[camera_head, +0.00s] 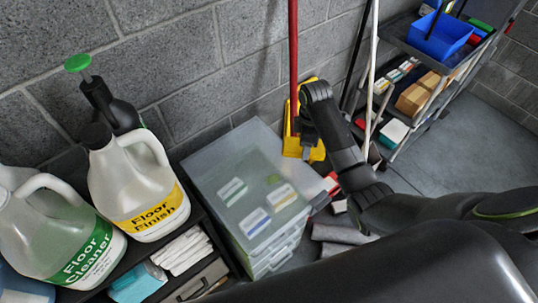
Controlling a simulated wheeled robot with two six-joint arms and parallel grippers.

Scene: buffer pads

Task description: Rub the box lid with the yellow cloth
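A clear plastic box (252,232) with a grey, translucent lid (232,150) stands against the block wall, left of centre. Small labelled packs show through it. A yellow thing (291,145) is right of the lid, at the foot of a red pole. I cannot tell whether it is the cloth or a dustpan. My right arm comes in from the right, and its gripper (308,150) points down in front of the yellow thing, to the right of the lid. Whether its fingers are open or touch the yellow thing is unclear. My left gripper is out of view.
Large jugs of floor finish (152,212) and floor cleaner (88,258) stand on a dark shelf at left, near a green-topped sprayer (112,108). A red pole (293,50) leans by the wall. A shelf cart with a blue bin (440,38) stands upper right. Floor at right is clear.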

